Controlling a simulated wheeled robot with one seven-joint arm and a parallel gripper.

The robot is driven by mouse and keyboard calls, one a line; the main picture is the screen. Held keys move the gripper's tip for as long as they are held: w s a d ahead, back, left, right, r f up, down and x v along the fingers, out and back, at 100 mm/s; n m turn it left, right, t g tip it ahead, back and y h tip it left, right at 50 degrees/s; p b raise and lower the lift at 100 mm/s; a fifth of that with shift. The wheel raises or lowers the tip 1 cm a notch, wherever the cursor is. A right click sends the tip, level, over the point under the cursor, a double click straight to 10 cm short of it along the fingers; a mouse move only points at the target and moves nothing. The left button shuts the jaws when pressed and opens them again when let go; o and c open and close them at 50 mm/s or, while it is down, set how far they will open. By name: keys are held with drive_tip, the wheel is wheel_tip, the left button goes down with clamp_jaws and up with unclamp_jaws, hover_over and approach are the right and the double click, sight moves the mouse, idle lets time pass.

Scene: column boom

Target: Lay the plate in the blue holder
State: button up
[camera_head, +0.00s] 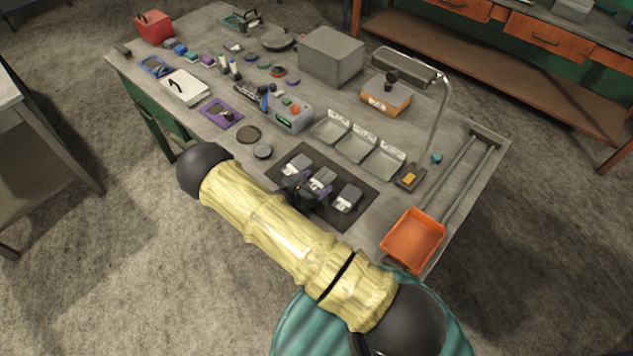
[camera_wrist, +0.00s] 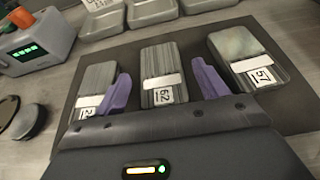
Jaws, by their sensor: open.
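Three grey slab-like pieces with white number labels lie on a dark mat (camera_head: 357,209); I cannot tell for sure which thing is the plate. The middle piece (camera_wrist: 160,72), labelled 62, lies between the purple fingers of my open gripper (camera_wrist: 161,86). The left piece (camera_wrist: 98,85) and right piece (camera_wrist: 243,55), labelled 57, lie outside the fingers. In the head view my gripper (camera_head: 312,186) is over the mat, partly hidden by my arm. The blue holder (camera_head: 155,66) is a flat blue frame near the table's far left edge, far from my gripper.
A purple holder (camera_head: 222,113) and a white box (camera_head: 185,88) with a black handle are nearer the left edge. A grey device with a green display (camera_head: 290,116), three grey trays (camera_head: 357,146) and an orange tray (camera_head: 412,238) surround the mat. A lamp (camera_head: 443,95) rises at right.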

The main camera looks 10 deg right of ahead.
drive_tip(key=b+v, duration=0.2)
drive_tip(key=v, duration=0.9)
drive_tip(key=shift+s+a+f+b, duration=0.1)
drive_tip(key=shift+s+a+b, duration=0.05)
drive_tip(key=shift+b, duration=0.15)
drive_tip(key=s+d+r+m+g+y, duration=0.1)
drive_tip(key=s+d+r+m+y, duration=0.2)
drive_tip(key=r+m, duration=0.4)
drive_tip(key=s+d+r+m+g+y, duration=0.2)
drive_tip(key=s+d+r+m+y, duration=0.2)
drive_tip(key=m, duration=0.5)
drive_tip(key=s+d+r+m+g+y, duration=0.2)
drive_tip(key=s+d+r+m+y, duration=0.1)
drive_tip(key=s+r+m, duration=0.4)
wheel_tip(320, 180, up, 3)
drive_tip(key=shift+d+f+m+y, duration=0.2)
drive_tip(key=shift+m+y, duration=0.2)
drive_tip(key=shift+m, duration=0.7)
drive_tip(key=shift+w, duration=0.1)
